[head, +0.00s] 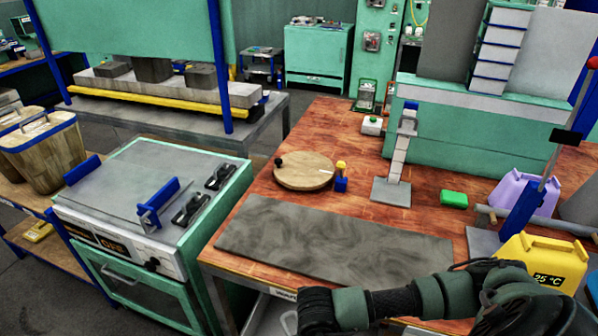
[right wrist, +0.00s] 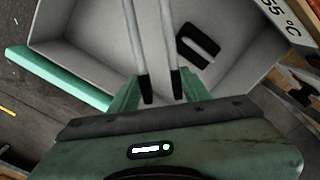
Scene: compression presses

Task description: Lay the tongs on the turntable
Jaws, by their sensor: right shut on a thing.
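The turntable (head: 304,172) is a round wooden disc with a dark knob at its left edge, lying bare on the red-brown bench. The tongs (right wrist: 141,45) show in the right wrist view as two long grey arms with black ends. My right gripper (right wrist: 157,88) has its green fingers closed around the black ends of the tongs, over a grey open drawer. In the head view my right arm crosses the lower right, and its gripper is out of frame. The far tips of the tongs run out of the wrist picture. My left gripper is not in view.
The grey drawer (right wrist: 85,32) holds a black U-shaped piece (right wrist: 197,46). A dark grey mat (head: 330,243) covers the bench front. A yellow-and-blue object (head: 341,177) stands right of the turntable, and a post stand (head: 392,191) beyond it. A yellow container (head: 545,258) stands at right.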

